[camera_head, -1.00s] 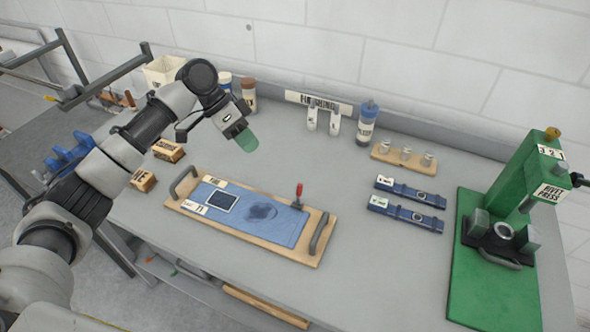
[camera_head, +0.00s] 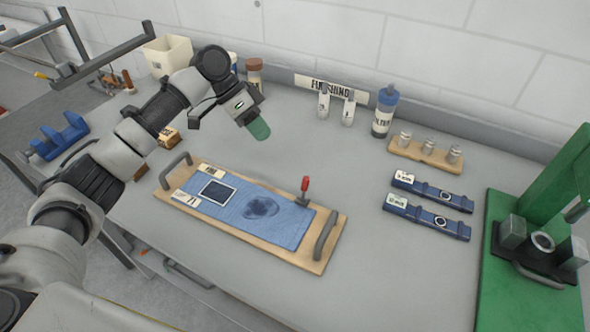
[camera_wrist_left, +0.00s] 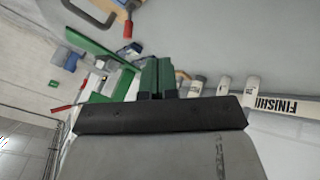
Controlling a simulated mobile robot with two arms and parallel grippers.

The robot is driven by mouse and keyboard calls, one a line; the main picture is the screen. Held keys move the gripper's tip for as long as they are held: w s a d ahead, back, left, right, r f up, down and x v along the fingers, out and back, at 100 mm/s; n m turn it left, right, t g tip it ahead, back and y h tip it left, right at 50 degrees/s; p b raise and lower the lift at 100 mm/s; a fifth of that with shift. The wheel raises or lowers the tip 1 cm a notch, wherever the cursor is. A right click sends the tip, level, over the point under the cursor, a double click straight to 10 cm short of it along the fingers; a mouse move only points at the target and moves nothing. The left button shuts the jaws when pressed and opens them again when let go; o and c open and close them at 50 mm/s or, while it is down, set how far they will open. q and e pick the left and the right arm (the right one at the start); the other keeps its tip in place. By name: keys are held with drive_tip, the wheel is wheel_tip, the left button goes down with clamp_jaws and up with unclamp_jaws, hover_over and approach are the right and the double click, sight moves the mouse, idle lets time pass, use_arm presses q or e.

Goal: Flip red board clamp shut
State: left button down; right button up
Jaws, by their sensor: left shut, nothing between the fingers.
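The red-handled board clamp (camera_head: 304,188) stands upright at the right back edge of the wooden board (camera_head: 318,262). A blue denim piece (camera_head: 235,207) with a dark stain lies flat on the board. My left gripper (camera_head: 259,129) has green fingertips; it is shut and empty, in the air above and behind the board, to the left of the clamp. In the left wrist view the shut green fingers (camera_wrist_left: 157,78) show at the middle, and the red clamp handle (camera_wrist_left: 127,27) shows at the upper left, apart from them. My right gripper is not in view.
The green press (camera_head: 535,262) stands at the right. Two blue straps (camera_head: 428,219) lie right of the board. Bottles, including a blue-capped one (camera_head: 384,112), and a wooden holder (camera_head: 425,152) stand at the back. The table between board and straps is clear.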

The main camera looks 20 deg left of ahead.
sight(305, 184)
use_arm(q)
drive_tip(key=p+x, duration=0.2)
drive_tip(key=x, duration=0.7)
drive_tip(key=shift+d, duration=0.1)
drive_tip(key=s+d+p, duration=0.2)
drive_tip(key=shift+d, duration=0.25)
drive_tip(key=shift+s+d, duration=0.35)
drive_tip(key=shift+s, duration=0.05)
drive_tip(key=shift+f, duration=0.1)
